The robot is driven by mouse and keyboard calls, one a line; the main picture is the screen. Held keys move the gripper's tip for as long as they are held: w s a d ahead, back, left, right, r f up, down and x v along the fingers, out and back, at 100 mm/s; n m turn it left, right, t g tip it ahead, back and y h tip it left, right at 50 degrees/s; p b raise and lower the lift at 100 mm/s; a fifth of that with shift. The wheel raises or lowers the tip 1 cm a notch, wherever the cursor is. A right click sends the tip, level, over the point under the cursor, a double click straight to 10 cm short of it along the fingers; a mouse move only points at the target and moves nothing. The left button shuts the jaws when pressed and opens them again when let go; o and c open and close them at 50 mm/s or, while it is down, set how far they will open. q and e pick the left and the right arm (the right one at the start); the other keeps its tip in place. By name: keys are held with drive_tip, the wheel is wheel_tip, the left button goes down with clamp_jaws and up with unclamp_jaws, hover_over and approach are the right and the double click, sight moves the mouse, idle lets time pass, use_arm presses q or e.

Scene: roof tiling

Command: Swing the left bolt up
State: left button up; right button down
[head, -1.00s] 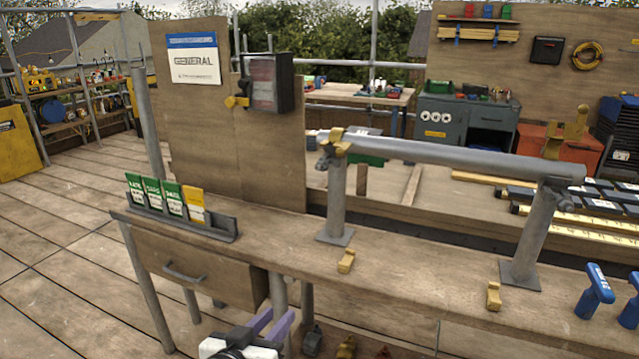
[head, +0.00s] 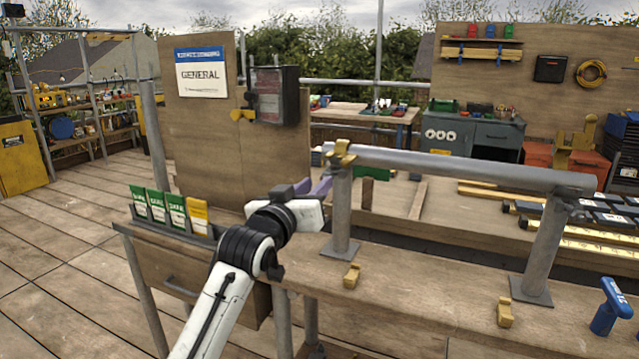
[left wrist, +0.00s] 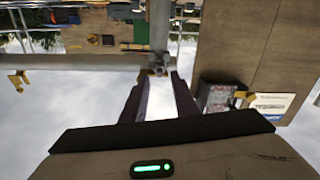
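A grey pipe (head: 450,168) rests across two grey posts. A brass cap (head: 341,153) sits over the pipe at the left post (head: 343,215); another brass cap (head: 578,142) stands upright at the right post (head: 542,245). In the head view my left gripper (head: 318,184) is just left of the left post's top, its purple fingers pointing at it. The left bolt is hidden or too small to make out there. In the left wrist view, which is upside down, the left post's grey clamp (left wrist: 158,66) shows between the open, empty fingertips. My right gripper is out of view.
Two small brass blocks (head: 351,275) (head: 504,312) lie on the bench (head: 420,290). A blue-handled tool (head: 610,305) stands at the right. A rack of seed-like packets (head: 170,208) and an upright board (head: 205,130) with a dark box (head: 276,95) stand left.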

use_arm(q)
drive_tip(key=shift+x, duration=1.6)
drive_tip(key=shift+c, duration=0.3)
clamp_jaws()
